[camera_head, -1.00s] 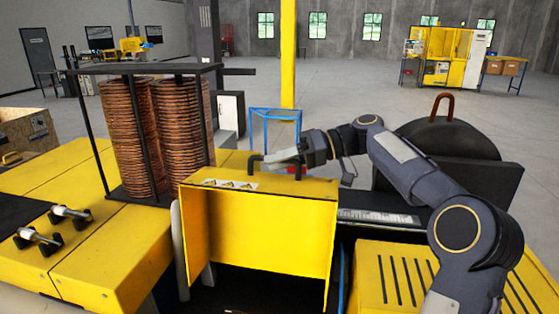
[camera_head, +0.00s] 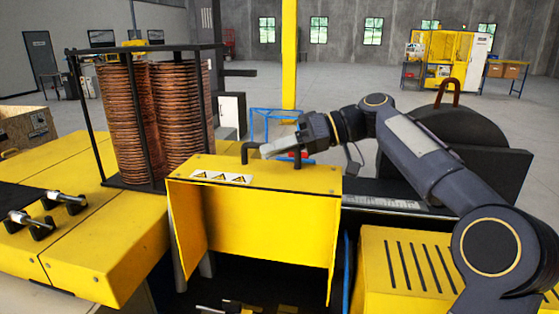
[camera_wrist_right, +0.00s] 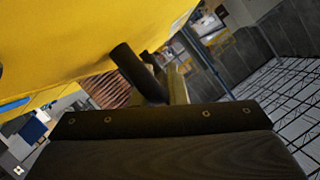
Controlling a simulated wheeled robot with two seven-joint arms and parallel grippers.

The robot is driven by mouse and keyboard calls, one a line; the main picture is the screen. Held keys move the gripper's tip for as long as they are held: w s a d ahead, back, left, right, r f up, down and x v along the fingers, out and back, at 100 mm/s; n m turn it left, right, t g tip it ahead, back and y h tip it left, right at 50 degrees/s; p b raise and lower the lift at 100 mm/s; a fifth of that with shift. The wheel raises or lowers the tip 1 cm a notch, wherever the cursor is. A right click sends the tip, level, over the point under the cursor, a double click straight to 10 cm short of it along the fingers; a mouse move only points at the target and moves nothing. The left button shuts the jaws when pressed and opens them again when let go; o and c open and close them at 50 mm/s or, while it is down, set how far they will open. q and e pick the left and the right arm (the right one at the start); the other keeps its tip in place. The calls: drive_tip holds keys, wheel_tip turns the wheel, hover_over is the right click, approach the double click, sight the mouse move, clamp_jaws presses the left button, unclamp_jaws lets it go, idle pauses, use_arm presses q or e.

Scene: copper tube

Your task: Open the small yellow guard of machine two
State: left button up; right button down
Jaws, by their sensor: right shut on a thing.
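The small yellow guard (camera_head: 258,225) stands in the middle of the head view, a yellow cover with warning triangles on its top. A black bar handle (camera_head: 246,153) stands on its top at the back. My right gripper (camera_head: 272,150) is shut on this handle, reaching in from the right. The right wrist view shows the dark handle (camera_wrist_right: 138,72) close against the yellow guard surface (camera_wrist_right: 75,40). The fingertips' exact contact is partly hidden. The space under the guard is dark, with small metal and yellow parts low down. My left gripper is out of view.
Tall copper tube coils (camera_head: 128,120) in a black frame stand to the left. Yellow machine housing (camera_head: 105,245) with metal clamps lies at the left, and a slotted yellow cover (camera_head: 405,265) at the right. A big black drum (camera_head: 450,130) stands behind my right arm.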

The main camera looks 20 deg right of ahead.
drive_tip(key=shift+s+a+f+b, duration=0.25)
drive_tip(key=shift+s+a+b, duration=0.05)
drive_tip(key=shift+s, duration=0.1)
drive_tip(key=shift+s+a+r, duration=0.15)
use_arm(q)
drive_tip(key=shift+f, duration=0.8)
use_arm(e)
drive_tip(key=c, duration=1.5)
unclamp_jaws()
drive_tip(key=shift+o, duration=0.2)
